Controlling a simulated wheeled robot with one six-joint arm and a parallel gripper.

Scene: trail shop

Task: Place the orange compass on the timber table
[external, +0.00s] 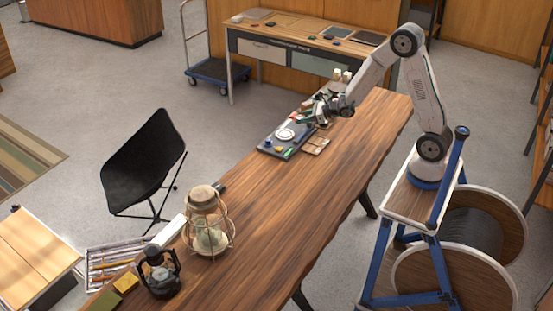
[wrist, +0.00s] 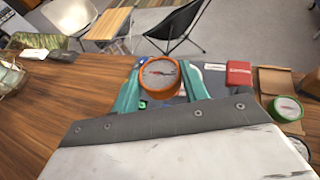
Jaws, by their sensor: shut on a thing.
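The orange compass (wrist: 160,76) is held between the two teal fingers of my gripper (wrist: 161,90) in the wrist view, its pale dial facing the camera. My gripper is shut on it. The long brown timber table (external: 262,215) runs diagonally through the external view, and its wood also shows in the wrist view (wrist: 60,105). In the external view my gripper (external: 308,117) is above the table's far half, over or near a dark tray (external: 268,149). The compass is too small to make out there.
Small items lie around the tray, including a red box (wrist: 238,72) and a green-rimmed round item (wrist: 288,108). A large caged lantern (external: 208,228) and a black lantern (external: 160,275) stand at the near end. The table's middle is bare. A black chair (external: 145,165) stands beside it.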

